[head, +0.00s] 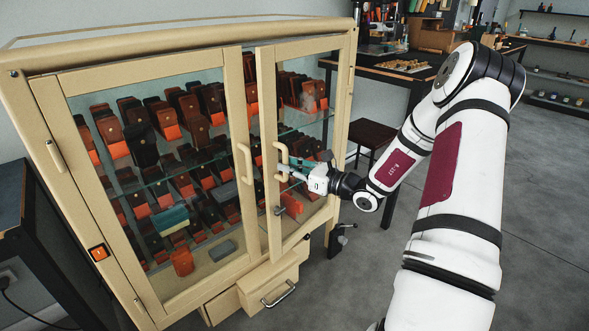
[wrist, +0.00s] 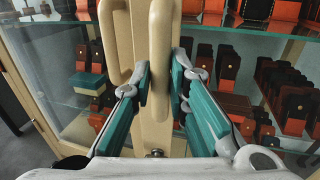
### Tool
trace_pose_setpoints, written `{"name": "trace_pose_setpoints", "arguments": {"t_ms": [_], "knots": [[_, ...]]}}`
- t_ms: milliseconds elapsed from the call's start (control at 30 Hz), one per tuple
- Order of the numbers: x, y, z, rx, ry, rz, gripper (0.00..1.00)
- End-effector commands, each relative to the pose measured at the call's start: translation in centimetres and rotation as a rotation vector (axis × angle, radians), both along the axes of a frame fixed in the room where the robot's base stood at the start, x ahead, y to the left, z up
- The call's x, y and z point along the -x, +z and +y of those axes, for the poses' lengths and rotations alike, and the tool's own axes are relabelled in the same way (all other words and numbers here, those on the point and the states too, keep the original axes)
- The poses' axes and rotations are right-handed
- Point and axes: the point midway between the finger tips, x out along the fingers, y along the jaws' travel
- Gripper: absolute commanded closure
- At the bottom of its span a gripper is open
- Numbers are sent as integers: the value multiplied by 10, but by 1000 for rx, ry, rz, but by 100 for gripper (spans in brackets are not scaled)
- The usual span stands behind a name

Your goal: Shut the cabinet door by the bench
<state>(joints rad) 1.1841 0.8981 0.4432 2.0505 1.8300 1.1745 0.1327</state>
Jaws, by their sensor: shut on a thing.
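The cream cabinet (head: 18,90) has two glazed doors. The right door (head: 266,110) appears slightly ajar, with a narrow gap between its edge and the left door (head: 236,110). My gripper (head: 288,171) is at the right door's upright handle (head: 281,153). In the wrist view the handle (wrist: 160,45) stands between the two teal-padded fingers of my gripper (wrist: 160,85), which is shut on it. The left door's handle (head: 244,163) is free; it also shows in the wrist view (wrist: 110,45).
Leather cases (head: 197,128) fill the glass shelves inside. Below the doors a drawer (head: 272,279) with a metal handle stands out from the front. The bench (head: 388,73) and a dark stool (head: 373,134) are behind to the right. Grey floor (head: 545,200) is clear at right.

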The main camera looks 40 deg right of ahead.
Motion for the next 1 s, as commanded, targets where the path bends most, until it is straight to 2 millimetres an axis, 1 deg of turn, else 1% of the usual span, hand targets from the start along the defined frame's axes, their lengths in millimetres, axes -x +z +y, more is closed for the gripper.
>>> {"name": "trace_pose_setpoints", "arguments": {"t_ms": [33,333,1000], "knots": [[0,-1,5,-2,10,2,100],[-2,-1,6,-2,13,2,100],[-31,-2,15,-3,15,2,100]]}}
